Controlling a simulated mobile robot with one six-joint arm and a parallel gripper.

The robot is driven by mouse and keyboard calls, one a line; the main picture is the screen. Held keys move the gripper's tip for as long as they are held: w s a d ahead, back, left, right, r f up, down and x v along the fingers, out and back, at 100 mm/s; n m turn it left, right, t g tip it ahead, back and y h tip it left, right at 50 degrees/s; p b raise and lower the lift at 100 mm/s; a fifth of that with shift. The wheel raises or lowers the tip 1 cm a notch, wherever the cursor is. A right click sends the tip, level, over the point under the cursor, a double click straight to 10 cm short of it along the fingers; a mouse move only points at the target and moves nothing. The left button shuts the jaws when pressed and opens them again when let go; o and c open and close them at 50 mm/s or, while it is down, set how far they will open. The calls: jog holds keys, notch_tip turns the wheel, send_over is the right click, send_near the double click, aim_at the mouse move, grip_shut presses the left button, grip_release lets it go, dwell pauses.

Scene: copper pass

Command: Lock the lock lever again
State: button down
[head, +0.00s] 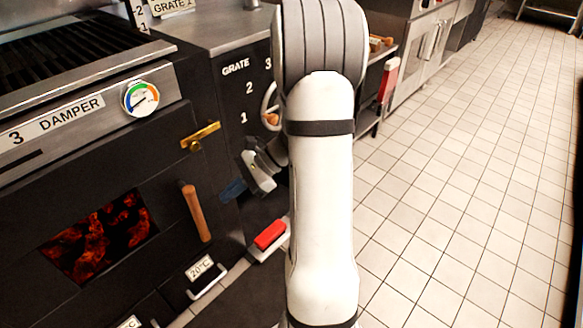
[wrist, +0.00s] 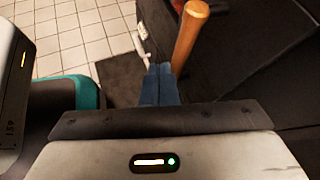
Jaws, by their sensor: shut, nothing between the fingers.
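A brass lever (head: 200,136), which looks like the lock lever, sits at the upper right edge of the dark oven door in the head view. It lies nearly level, its right end slightly raised. I cannot tell from this angle whether it is latched. My gripper (head: 233,189) is below and to the right of the lever, apart from it, with its blue fingers closed together and empty. The fingers also show in the wrist view (wrist: 159,86), beside the door's wooden handle (wrist: 190,36). The lever does not show in the wrist view.
The wooden handle (head: 196,213) stands out from the door near my fingers. A glowing window (head: 100,236) is in the door. A grate wheel (head: 270,105) is partly hidden behind my arm. A red block (head: 270,235) is low down. Tiled floor (head: 450,190) is clear at right.

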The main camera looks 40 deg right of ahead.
jog(key=s+a+r+n+h, duration=0.2)
jog(key=s+r+n+h, duration=0.1)
jog(key=s+n+h, duration=0.2)
jog(key=s+a+r+n+g+h, duration=0.1)
jog(key=s+a+r+n+h, duration=0.2)
jog(key=s+n+h, duration=0.3)
jog(key=shift+s+a+r+n, duration=0.15)
jog(key=shift+s+r+n, duration=0.2)
jog(key=shift+s+n, duration=2.35)
